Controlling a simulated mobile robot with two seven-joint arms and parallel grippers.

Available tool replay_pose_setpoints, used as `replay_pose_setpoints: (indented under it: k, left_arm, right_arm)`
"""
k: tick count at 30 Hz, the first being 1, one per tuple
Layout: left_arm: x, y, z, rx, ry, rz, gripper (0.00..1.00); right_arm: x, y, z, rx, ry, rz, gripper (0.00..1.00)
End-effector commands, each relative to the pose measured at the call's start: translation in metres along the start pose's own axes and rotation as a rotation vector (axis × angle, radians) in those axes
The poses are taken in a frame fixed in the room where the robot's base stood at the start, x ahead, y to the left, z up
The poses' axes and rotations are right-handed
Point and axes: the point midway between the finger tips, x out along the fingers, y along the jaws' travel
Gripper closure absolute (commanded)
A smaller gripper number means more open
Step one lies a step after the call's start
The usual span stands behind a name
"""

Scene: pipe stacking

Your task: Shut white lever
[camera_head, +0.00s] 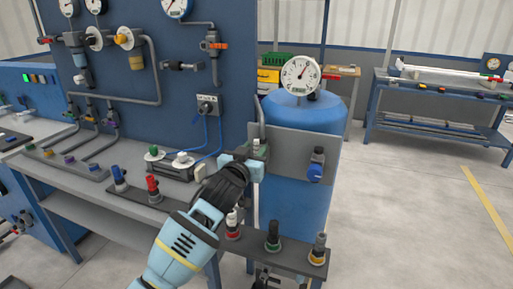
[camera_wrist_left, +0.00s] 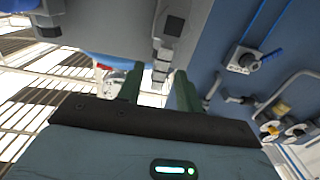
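My left gripper (camera_head: 257,152) is at the left side of the grey panel in front of the blue tank, and its light blue body covers part of that panel. In the left wrist view its two dark green fingers (camera_wrist_left: 159,88) stand apart. A pale grey-white valve stem (camera_wrist_left: 161,60) shows in the gap between them; I cannot tell whether they touch it. In the head view only the top of this valve (camera_head: 257,142) shows above the gripper. My right gripper is out of view.
A blue-handled valve (camera_head: 316,165) sits on the panel, right of my gripper. The blue tank (camera_head: 300,205) carries a round gauge (camera_head: 301,75). Red (camera_head: 153,189), green (camera_head: 273,236) and orange (camera_head: 318,250) valves line the lower rail. The floor at the right is clear.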

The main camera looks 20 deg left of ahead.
Motion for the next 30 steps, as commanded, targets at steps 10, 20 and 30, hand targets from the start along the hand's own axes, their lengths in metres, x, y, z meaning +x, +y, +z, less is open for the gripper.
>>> replay_pose_setpoints:
  k: [10,20,30]
  left_arm:
    - [0.022,0.000,0.000,-0.002,0.001,0.001,0.65]
    - [0.022,0.000,0.000,-0.001,0.001,0.001,0.72]
    - [0.022,0.000,0.000,-0.001,0.000,0.001,1.00]
  right_arm:
    - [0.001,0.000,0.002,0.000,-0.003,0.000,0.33]
    - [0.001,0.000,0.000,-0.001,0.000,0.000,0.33]
    - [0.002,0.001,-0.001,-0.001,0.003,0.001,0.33]
